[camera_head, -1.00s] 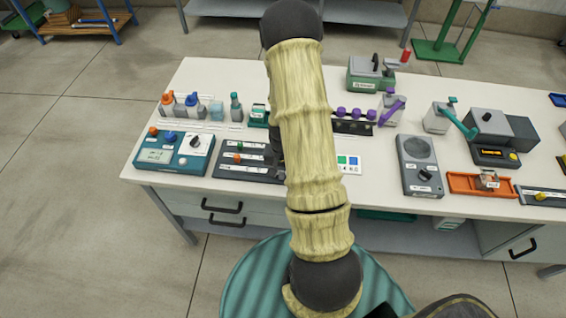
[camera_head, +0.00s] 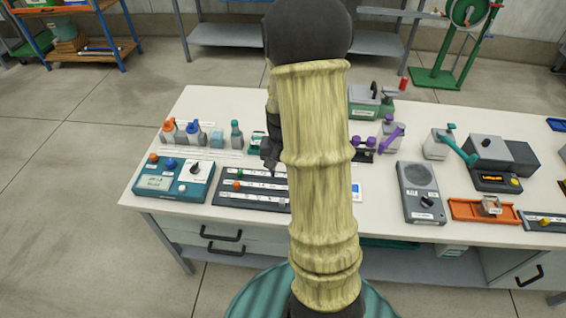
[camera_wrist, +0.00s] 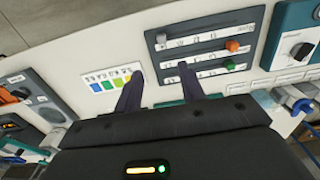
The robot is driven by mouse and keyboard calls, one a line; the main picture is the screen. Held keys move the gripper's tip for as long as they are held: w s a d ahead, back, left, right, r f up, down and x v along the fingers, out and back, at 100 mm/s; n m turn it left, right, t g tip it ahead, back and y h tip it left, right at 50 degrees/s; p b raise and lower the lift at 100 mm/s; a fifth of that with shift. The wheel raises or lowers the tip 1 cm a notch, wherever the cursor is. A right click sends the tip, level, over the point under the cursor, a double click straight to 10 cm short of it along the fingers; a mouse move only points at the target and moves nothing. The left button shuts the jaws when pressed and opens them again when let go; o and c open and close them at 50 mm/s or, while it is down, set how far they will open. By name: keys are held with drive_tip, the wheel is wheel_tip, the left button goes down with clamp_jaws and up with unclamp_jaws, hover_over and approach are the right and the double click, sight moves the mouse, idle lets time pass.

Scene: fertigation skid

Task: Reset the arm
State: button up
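My gripper (camera_wrist: 160,82) is open and empty in the wrist view, its two dark fingers apart above the bench. The fingers point toward a dark slider panel (camera_wrist: 205,48) with orange and green knobs and a white card with coloured squares (camera_wrist: 110,80). In the head view my arm stands upright across the middle and hides part of the bench. A dark part of my gripper shows left of the arm, above the slider panel (camera_head: 245,188); its fingertips are not clear there.
A green reel stand (camera_head: 460,40) is behind. Open floor lies left.

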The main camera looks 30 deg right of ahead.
wheel_tip(320, 180, up, 3)
drive_tip(key=shift+f, duration=0.15)
idle(0.4)
drive_tip(key=s+a+r+n+t, duration=0.1)
drive_tip(key=s+a+r+n, duration=0.1)
drive_tip(key=a, duration=0.5)
drive_tip(key=s+a+r+n+t, duration=0.1)
drive_tip(key=s+a+r+n, duration=0.2)
drive_tip(key=s+a+n, duration=0.2)
drive_tip(key=shift+s+a+n+t, duration=0.2)
drive_tip(key=shift+a+n+t, duration=0.1)
drive_tip(key=shift+a, duration=0.8)
